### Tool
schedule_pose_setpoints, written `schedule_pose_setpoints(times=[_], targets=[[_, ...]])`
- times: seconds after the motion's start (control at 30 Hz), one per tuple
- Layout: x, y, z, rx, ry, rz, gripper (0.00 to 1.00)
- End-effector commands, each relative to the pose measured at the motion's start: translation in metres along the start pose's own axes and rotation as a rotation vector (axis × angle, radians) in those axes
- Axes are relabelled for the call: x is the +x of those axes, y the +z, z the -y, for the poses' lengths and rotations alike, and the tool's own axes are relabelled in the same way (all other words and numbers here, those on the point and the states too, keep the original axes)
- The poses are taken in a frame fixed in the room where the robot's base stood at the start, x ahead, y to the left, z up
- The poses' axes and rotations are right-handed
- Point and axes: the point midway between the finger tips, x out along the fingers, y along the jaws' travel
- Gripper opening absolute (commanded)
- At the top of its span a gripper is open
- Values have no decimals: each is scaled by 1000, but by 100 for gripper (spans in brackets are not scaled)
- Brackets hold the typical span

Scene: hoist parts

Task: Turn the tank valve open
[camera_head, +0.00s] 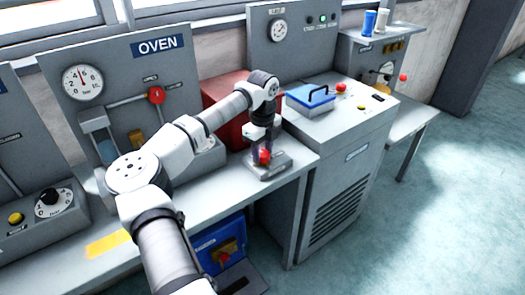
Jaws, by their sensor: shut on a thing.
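The fingers and wrist hide part of the knob. The label on the base is too small to read, so I cannot tell whether this is the tank valve or how far it is turned. Another red knob (156,96) sits on a pipe on the panel marked OVEN, apart from my gripper.
A red box (222,104) stands behind my arm. A blue-lidded unit (310,97) is on the cabinet (340,165) to the right. A dial gauge (83,82) is on the oven panel. A blue box (221,244) is under the bench. The floor at right is clear.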

Motion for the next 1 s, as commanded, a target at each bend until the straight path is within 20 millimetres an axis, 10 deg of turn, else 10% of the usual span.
schedule_pose_setpoints(times=[0.2,0.23,0.4,0.77,1.0], targets=[[-2,1,0,-3,-3,3,16],[-2,1,0,-3,-3,3,42],[-1,1,0,-2,-2,2,61],[-7,1,0,-1,-2,3,61],[-50,1,1,-2,-2,6,61]])
